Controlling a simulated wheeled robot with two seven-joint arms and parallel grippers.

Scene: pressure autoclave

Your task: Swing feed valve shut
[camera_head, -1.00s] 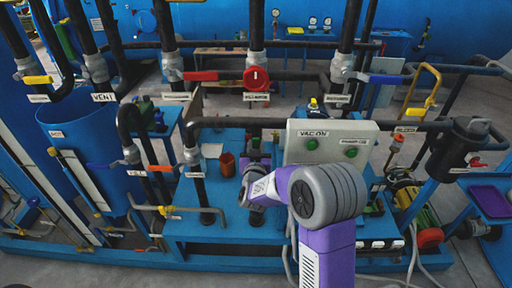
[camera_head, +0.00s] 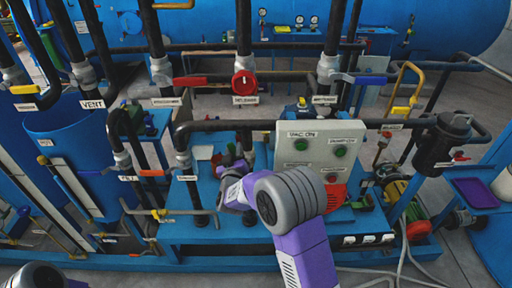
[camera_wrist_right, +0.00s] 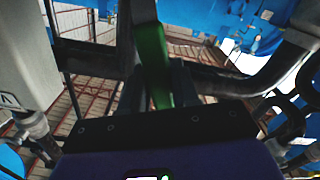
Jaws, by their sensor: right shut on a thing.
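My right gripper (camera_head: 232,166) reaches in among the pipes left of the control box; my own wrist partly hides it in the head view. In the right wrist view a green handle (camera_wrist_right: 152,62) stands between the two dark fingers of my right gripper (camera_wrist_right: 170,85), which are shut on it. I cannot read a label on this handle, so the pictures do not confirm that it is the feed valve. My left gripper is out of view; only part of my left arm shows at the lower left of the head view.
A grey control box (camera_head: 318,152) with green buttons stands right of the gripper. A red valve (camera_head: 244,84) and a blue-handled valve (camera_head: 362,79) sit on pipes above. A black filter housing (camera_head: 440,145) is at the right. Vertical pipes crowd the left.

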